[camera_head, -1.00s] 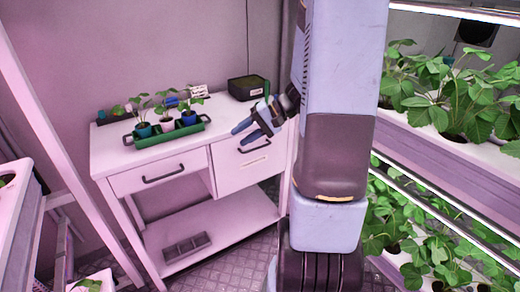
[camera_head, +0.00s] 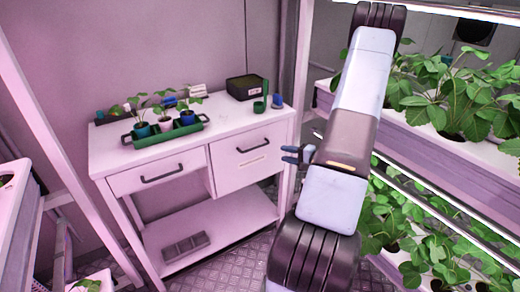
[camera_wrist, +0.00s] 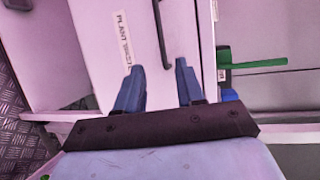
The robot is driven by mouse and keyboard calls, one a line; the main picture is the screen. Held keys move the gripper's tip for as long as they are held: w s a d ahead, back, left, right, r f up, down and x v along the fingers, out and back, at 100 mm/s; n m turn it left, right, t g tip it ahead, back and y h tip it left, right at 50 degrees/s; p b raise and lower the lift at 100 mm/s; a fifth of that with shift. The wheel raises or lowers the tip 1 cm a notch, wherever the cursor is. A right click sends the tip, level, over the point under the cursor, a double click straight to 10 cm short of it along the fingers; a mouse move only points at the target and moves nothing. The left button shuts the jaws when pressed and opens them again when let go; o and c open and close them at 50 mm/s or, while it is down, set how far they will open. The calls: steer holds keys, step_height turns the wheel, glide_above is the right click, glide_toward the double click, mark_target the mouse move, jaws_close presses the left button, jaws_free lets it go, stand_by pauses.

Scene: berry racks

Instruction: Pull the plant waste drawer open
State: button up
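The plant waste drawer (camera_head: 236,174) is the right drawer of the white bench and looks shut. It has a dark bar handle (camera_head: 254,145) and a pale label (camera_head: 254,161) below it. My gripper (camera_head: 284,154) is to the right of the drawer front, apart from the handle. In the wrist view, the drawer front (camera_wrist: 95,45) carries the label "PLANT WASTE" (camera_wrist: 124,38). The handle (camera_wrist: 160,35) lies ahead, in line with the gap between my two blue fingers (camera_wrist: 159,65), which are open and empty.
The bench top (camera_head: 215,122) holds a green tray (camera_head: 165,136) with potted seedlings, a black box (camera_head: 247,88), a green cup (camera_head: 259,106) and a blue cup (camera_head: 277,101). Another drawer (camera_head: 160,172) is at left. Planted racks (camera_head: 420,128) stand close to my arm at right.

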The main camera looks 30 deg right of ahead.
mark_target(260, 149)
steer(key=x, duration=1.3)
steer(key=shift+w+a, duration=0.2)
steer(key=shift+w, duration=0.15)
steer(key=shift+f, duration=0.1)
jaws_close()
steer(key=shift+s, duration=0.1)
